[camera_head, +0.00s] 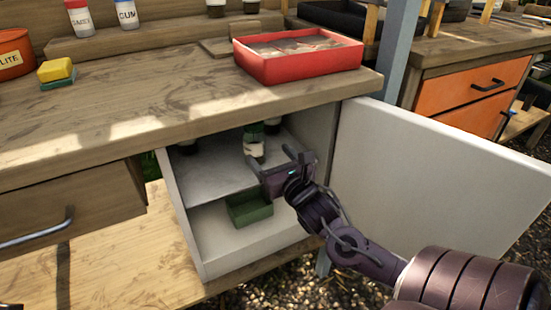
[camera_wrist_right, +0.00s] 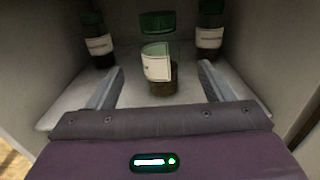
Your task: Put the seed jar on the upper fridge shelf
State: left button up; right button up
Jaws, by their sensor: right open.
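The fridge (camera_head: 190,240) under the bench stands open, its white door (camera_head: 430,180) swung out to the right. A jar with a green lid and white label (camera_head: 254,148) stands upright on the upper shelf (camera_head: 205,172). It also shows in the right wrist view (camera_wrist_right: 158,62), between and just beyond the fingers. My right gripper (camera_head: 272,165) is open at the upper shelf, its fingers on either side of the jar's line and apart from it. The jar's label is too blurred to read. My left gripper is not in view.
Two more green-lidded jars stand deeper on the shelf, at left (camera_wrist_right: 98,42) and right (camera_wrist_right: 209,30). A green box (camera_head: 249,209) sits in the lower compartment. A red tray (camera_head: 297,62) and a yellow sponge (camera_head: 55,70) rest on the bench (camera_head: 160,100) above.

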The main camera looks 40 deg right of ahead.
jog(key=shift+v, duration=0.9)
